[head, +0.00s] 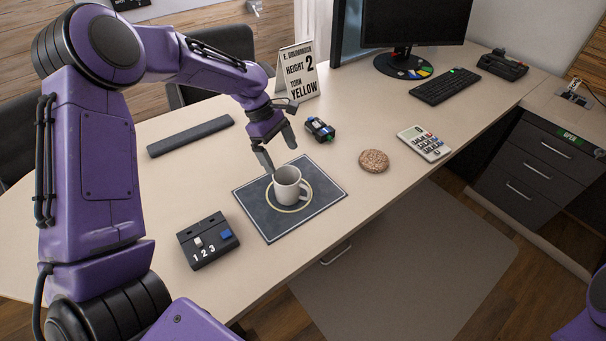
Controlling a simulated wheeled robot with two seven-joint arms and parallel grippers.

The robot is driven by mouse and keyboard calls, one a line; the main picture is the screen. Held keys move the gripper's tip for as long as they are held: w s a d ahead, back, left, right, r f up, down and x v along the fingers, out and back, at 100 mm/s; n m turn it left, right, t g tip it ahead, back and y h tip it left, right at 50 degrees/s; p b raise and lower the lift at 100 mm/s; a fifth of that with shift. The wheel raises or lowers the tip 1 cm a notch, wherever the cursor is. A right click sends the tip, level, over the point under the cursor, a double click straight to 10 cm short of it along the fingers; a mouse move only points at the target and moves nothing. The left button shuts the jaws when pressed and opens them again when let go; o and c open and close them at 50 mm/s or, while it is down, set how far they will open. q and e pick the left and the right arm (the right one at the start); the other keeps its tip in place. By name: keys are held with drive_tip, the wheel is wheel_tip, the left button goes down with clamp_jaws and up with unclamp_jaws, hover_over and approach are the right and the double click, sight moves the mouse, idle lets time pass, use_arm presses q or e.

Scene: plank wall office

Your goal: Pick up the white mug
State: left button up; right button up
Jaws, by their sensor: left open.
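The white mug (287,187) stands upright on a dark mat (254,201) with a pale ring, on the desk. Its handle points to the right. My left gripper (277,158) comes down from the upper left and is open. Its fingers are just above and behind the mug, one finger near the left of the rim and the other higher to the right. Nothing is between the fingers. I cannot tell whether a finger touches the rim. My right gripper is not in view.
A black box labelled 1 2 3 (208,241) is left of the mat. Behind stand a sign (298,72), a small dark device (320,129) and a dark bar (190,136). A round brown coaster (374,161) and calculator (424,143) lie right. The desk's front edge is close to the mat.

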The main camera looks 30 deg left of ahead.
sight(298, 195)
use_arm(q)
drive_tip(key=x, duration=1)
drive_tip(key=shift+s+d+p, duration=0.1)
drive_tip(key=shift+s+p, duration=0.2)
drive_tip(key=shift+s, duration=0.1)
drive_tip(key=c, duration=1)
